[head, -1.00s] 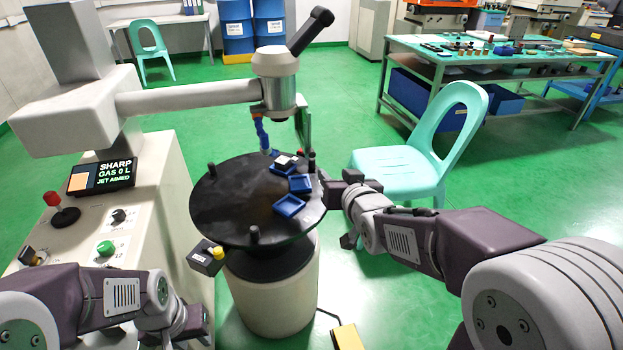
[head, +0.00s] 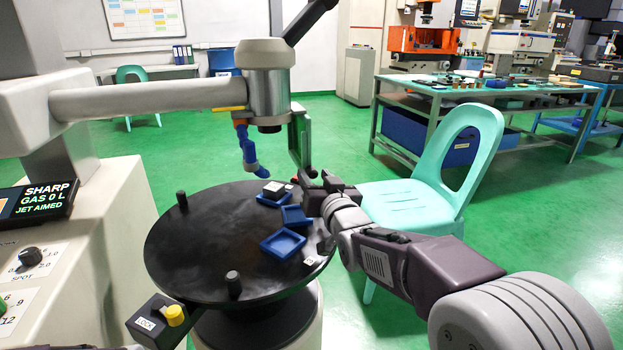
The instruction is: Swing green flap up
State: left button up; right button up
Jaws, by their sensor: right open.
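The green flap (head: 302,137) hangs down, seen nearly edge-on, at the right side of the microscope-like head (head: 267,85) above the round black table. My right gripper (head: 307,188) is open and empty. In the picture it lies just below the flap's lower end, over the table's right edge. I see no contact with the flap, but the depth between them is hard to judge. My left gripper is out of view.
The black table (head: 190,255) carries blue trays (head: 283,244) and upright black pegs. A blue jointed nozzle (head: 248,150) hangs left of the flap. A turquoise chair (head: 400,205) stands behind my right arm. A LOCK box (head: 152,322) sits at the table's front left.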

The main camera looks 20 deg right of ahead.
jog(key=shift+w, duration=1.35)
grip_shut()
dwell(0.3)
